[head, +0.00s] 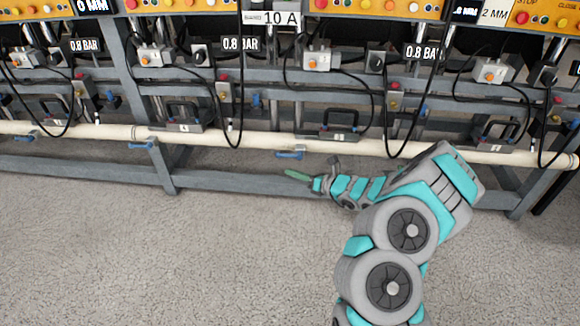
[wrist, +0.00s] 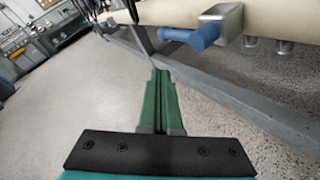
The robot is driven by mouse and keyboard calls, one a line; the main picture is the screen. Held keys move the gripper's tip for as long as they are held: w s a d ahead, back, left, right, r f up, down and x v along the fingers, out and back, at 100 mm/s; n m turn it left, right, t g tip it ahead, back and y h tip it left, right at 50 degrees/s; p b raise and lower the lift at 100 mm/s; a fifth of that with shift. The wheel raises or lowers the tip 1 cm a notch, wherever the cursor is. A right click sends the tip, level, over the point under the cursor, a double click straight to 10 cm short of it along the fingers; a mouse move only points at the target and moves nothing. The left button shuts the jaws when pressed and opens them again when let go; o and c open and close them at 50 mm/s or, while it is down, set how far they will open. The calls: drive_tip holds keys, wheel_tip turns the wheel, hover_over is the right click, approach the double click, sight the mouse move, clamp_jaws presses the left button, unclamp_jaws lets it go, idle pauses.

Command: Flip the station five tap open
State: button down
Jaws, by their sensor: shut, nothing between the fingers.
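A blue tap handle (head: 289,155) hangs under the cream pipe (head: 258,140), below and left of a plate that seems to read 5. The handle lies roughly along the pipe. In the wrist view the blue handle (wrist: 203,36) sticks out from a metal valve body (wrist: 222,18) under the pipe, up and right of the fingers. My gripper (head: 289,174) has its green fingers shut together and empty, just below the handle in the head view and apart from it. The fingers also show in the wrist view (wrist: 160,75).
Similar blue taps (head: 141,145) hang along the pipe to the left. A grey lower rail (head: 230,184) runs along the frame near my gripper, and frame legs (head: 166,172) stand below. Black cables (head: 237,130) loop down over the pipe. The floor in front is clear.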

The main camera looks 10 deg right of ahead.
drive_tip(key=v, duration=0.9)
drive_tip(key=shift+r, duration=0.35)
drive_tip(key=s+a+r+n+g+y, duration=0.2)
drive_tip(key=s+a+r+n+g, duration=0.2)
drive_tip(key=s+a+r+n, duration=0.35)
drive_tip(key=s+a+r+n+g+y, duration=0.1)
drive_tip(key=s+a+r+n+g, duration=0.35)
drive_tip(key=a+r+n, duration=0.5)
drive_tip(key=s+a+n+g+h, duration=0.3)
drive_tip(key=s+a+n+g, duration=0.25)
drive_tip(key=s, duration=0.65)
drive_tip(key=s+d+n+h, duration=1)
drive_tip(key=s+d, duration=0.4)
drive_tip(key=s, duration=0.5)
drive_tip(key=shift+d+n+h, duration=0.2)
drive_tip(key=shift+n+h, duration=0.1)
drive_tip(key=shift+n, duration=0.05)
